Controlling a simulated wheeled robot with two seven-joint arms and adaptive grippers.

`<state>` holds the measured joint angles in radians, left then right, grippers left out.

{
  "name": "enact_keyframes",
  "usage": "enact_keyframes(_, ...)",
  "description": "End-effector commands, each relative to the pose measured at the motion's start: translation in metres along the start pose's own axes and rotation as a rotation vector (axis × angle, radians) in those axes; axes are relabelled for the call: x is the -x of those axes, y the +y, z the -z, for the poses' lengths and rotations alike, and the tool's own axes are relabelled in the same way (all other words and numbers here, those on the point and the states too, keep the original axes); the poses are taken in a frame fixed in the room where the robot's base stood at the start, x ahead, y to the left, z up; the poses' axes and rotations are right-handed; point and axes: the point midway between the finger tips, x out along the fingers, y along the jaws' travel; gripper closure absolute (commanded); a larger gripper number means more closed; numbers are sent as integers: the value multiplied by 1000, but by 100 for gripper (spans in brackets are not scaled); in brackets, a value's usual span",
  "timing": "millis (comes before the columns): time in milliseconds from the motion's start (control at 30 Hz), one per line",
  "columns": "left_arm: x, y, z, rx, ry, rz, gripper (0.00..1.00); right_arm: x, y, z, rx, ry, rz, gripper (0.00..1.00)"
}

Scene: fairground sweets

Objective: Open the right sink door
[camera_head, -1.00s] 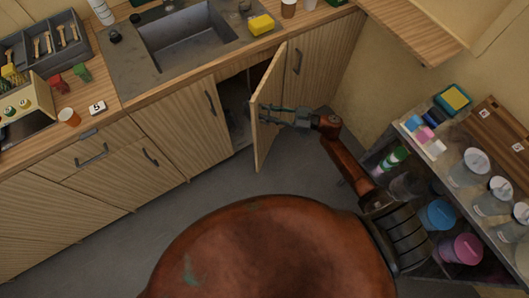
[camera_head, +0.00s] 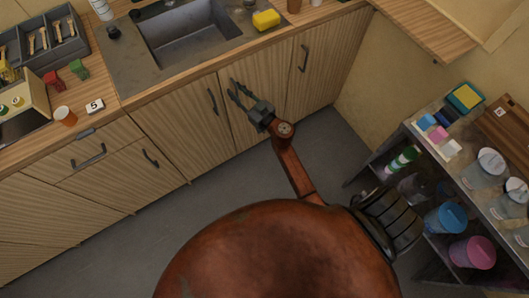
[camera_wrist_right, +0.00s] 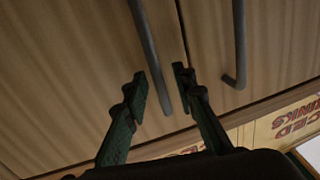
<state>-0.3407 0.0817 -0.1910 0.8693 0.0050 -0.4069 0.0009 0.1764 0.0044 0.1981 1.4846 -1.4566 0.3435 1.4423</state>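The right sink door (camera_head: 268,84) is wooden and sits shut, flush with the cabinet front below the sink (camera_head: 190,38). The left sink door (camera_head: 190,125) beside it is also shut, with a dark bar handle (camera_head: 212,101). My right gripper (camera_head: 235,89) is in front of the right door, near its left edge. In the right wrist view the right door's dark handle (camera_wrist_right: 150,58) runs between the two spread green fingers (camera_wrist_right: 160,78), with gaps visible beside it. Contact cannot be told. The left door's handle (camera_wrist_right: 239,45) is to the right there. My left gripper is out of view.
Another shut door with a handle (camera_head: 304,58) is to the right. A shelf unit (camera_head: 408,127) with tubs and jars stands at the right. The countertop (camera_head: 150,96) runs above the doors. Grey floor (camera_head: 215,190) before the cabinets is clear.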

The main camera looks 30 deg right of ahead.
Motion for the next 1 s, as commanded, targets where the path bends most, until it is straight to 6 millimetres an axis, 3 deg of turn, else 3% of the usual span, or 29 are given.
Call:
enact_keyframes(500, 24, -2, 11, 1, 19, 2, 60, 82, 0, 2, -1, 0, -1, 75)
enact_keyframes(1000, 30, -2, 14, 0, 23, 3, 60, 102, 13, -92, -31, -145, -62, 75)
